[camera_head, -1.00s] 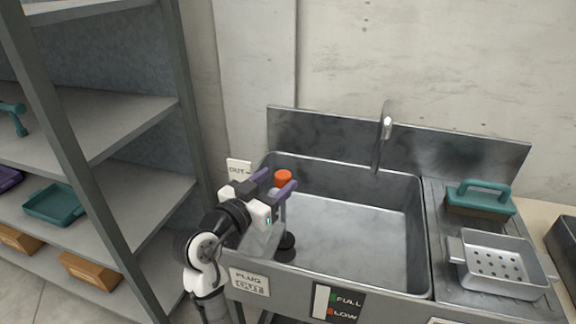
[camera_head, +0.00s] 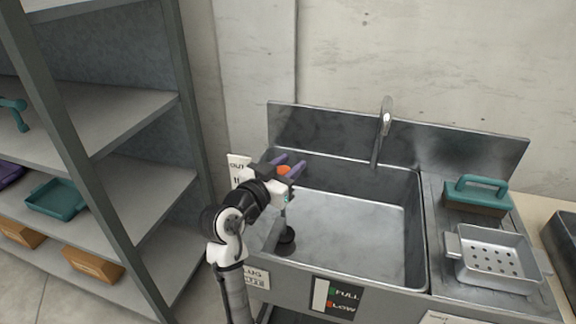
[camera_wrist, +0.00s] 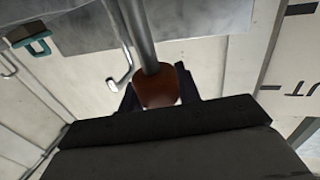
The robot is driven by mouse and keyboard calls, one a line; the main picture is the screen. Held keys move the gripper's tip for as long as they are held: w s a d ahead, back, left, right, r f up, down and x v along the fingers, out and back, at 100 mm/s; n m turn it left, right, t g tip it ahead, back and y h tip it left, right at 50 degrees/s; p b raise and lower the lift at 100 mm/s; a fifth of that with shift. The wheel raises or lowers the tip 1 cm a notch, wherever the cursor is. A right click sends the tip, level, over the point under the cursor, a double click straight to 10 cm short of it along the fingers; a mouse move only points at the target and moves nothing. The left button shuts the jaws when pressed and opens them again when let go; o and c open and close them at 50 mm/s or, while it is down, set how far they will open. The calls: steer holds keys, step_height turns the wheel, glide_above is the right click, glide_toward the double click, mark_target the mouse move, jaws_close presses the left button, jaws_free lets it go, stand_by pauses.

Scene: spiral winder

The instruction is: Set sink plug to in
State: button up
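The sink (camera_head: 350,225) is a grey metal basin. At its left end the sink plug stands as an upright rod with an orange knob (camera_head: 284,170) on top and a black stopper (camera_head: 286,240) at the bottom. I cannot tell whether the stopper is seated. My gripper (camera_head: 289,166) is at the knob, with one purple finger on each side. In the wrist view the orange knob (camera_wrist: 157,88) is between the fingers, with the rod running off above it. I cannot tell whether they press on it. A plug sign (camera_head: 256,276) on the sink front is partly hidden by my arm.
An OUT sign (camera_head: 238,170) is on the wall behind my gripper. A faucet (camera_head: 383,130) rises at the sink's back. A teal-handled brush (camera_head: 478,195) and a perforated metal tray (camera_head: 495,258) sit right of the basin. A metal shelf (camera_head: 130,200) stands close on the left.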

jaws_close()
step_height(320, 180, down, 5)
steer(key=b, duration=0.4)
steer(key=shift+f, duration=0.1)
steer(key=o, duration=0.9)
jaws_free()
step_height(320, 180, up, 20)
steer(key=shift+r, duration=0.1)
